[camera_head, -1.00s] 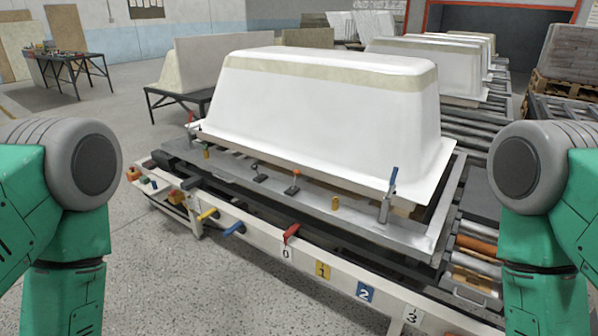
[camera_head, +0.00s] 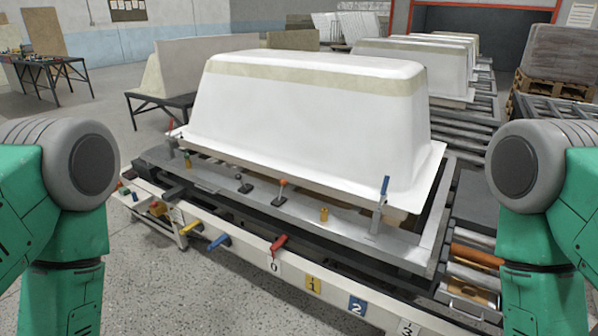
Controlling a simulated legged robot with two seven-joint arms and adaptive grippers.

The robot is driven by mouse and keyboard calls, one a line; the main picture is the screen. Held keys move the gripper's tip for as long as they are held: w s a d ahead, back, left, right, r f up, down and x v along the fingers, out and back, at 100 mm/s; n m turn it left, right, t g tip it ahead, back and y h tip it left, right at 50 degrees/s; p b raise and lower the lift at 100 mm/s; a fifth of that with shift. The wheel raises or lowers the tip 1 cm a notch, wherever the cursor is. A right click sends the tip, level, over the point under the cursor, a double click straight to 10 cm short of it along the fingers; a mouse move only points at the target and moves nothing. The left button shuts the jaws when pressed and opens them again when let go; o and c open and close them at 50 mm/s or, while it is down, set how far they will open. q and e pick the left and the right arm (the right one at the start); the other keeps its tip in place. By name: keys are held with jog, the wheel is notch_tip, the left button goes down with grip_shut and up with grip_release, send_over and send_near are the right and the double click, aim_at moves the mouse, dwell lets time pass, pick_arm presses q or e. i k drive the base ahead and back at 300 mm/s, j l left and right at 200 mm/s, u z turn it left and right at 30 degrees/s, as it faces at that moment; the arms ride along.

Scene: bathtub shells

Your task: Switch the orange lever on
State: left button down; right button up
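The orange lever (camera_head: 282,190) is a small dark stick with an orange knob, standing on the grey metal frame (camera_head: 330,222) in front of a white bathtub shell (camera_head: 310,125). It looks roughly upright with a slight tilt; I cannot tell whether it is on or off. A similar lever with a black knob (camera_head: 242,184) stands just left of it. Only green and grey parts of my arms show at the left and right edges. Both grippers are out of view, and nothing of mine touches the lever.
Yellow (camera_head: 191,228), blue (camera_head: 219,242) and red (camera_head: 279,244) handles stick out from the white front rail (camera_head: 250,255). Rollers run along the right. Grey floor is clear at front left.

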aim_at(283, 182)
jog(key=i+j+z, duration=0.1)
jog(key=i+z, duration=0.15)
jog(key=i, duration=0.25)
jog(key=i+j+z, duration=0.2)
jog(key=i, duration=0.25)
jog(key=i+j+z, duration=0.25)
jog(key=i, duration=0.25)
jog(key=i+j+z, duration=0.2)
jog(key=i+j, duration=0.1)
jog(key=i, duration=0.1)
